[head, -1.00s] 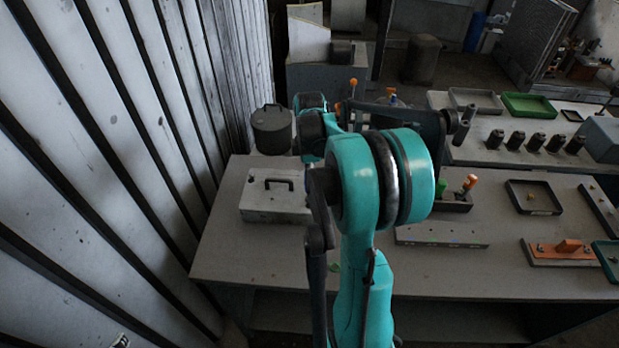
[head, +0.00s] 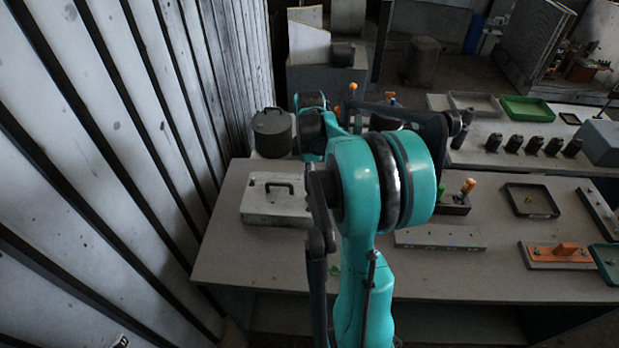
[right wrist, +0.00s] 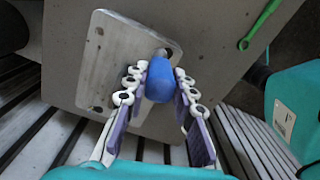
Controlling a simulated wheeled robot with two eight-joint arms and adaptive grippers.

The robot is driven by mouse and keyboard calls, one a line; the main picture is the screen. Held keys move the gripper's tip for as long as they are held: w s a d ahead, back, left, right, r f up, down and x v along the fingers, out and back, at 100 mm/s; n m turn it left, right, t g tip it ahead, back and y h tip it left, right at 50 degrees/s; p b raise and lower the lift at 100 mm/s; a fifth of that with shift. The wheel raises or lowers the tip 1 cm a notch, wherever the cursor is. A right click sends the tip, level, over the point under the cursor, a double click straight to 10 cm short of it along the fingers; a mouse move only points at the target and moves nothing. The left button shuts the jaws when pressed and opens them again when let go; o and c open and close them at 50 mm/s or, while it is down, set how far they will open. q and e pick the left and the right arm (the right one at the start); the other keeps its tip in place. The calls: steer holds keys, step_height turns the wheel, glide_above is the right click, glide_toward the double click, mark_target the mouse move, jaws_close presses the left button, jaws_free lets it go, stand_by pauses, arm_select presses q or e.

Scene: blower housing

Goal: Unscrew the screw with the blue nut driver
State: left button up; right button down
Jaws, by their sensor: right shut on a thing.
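In the right wrist view my right gripper (right wrist: 160,72) is shut on the blue handle of the nut driver (right wrist: 160,84), one finger on each side. The handle points toward the camera. A short bit of its grey shaft shows beyond it, at the upper right part of a light metal plate (right wrist: 120,48) with dark holes. The screw is hidden, and I cannot tell whether the tip touches one. In the head view my teal arm fills the middle and hides the right gripper and the nut driver. My left gripper is not in view.
A green tool (right wrist: 258,25) lies beside the plate. On the bench stand a lidded box (head: 268,210), a pot (head: 272,134), a dark tool holder (head: 455,209), a perforated strip (head: 440,238), a black tray (head: 532,200) and an orange fixture (head: 565,252). A ribbed wall (head: 110,150) closes the left.

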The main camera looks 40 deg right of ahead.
steer(key=shift+r+p, duration=2.15)
steer(key=shift+r, duration=0.9)
steer(key=shift+f, duration=0.1)
